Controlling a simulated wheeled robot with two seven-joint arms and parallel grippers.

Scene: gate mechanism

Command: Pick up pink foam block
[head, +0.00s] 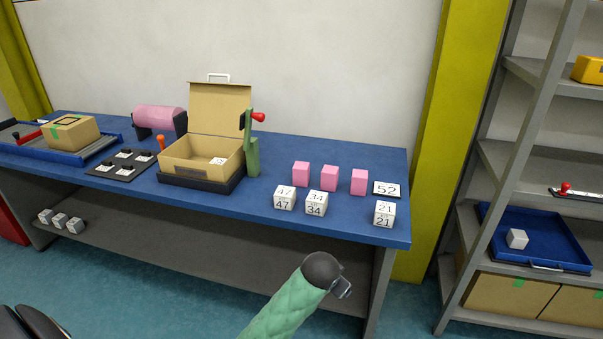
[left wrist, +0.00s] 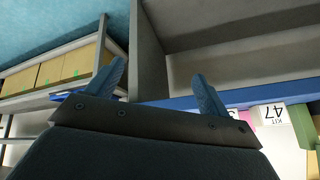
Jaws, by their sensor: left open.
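Three pink foam blocks stand in a row on the blue workbench (head: 230,208): the left pink block (head: 301,174), the middle pink block (head: 330,178) and the right pink block (head: 359,182). My left gripper (head: 344,288) is in front of the bench's front edge, apart from the blocks; its fingers are mostly hidden in the head view. In the left wrist view, the left gripper (left wrist: 155,85) shows two blue fingers spread wide with nothing between them.
White numbered cubes 47 (head: 284,198), 34 (head: 316,204) and 21 (head: 384,214) stand in front of the pink blocks. A 52 card (head: 386,189) lies at the right. An open cardboard box (head: 198,172) and green lever post (head: 253,155) stand left. A shelf rack (head: 480,190) stands right.

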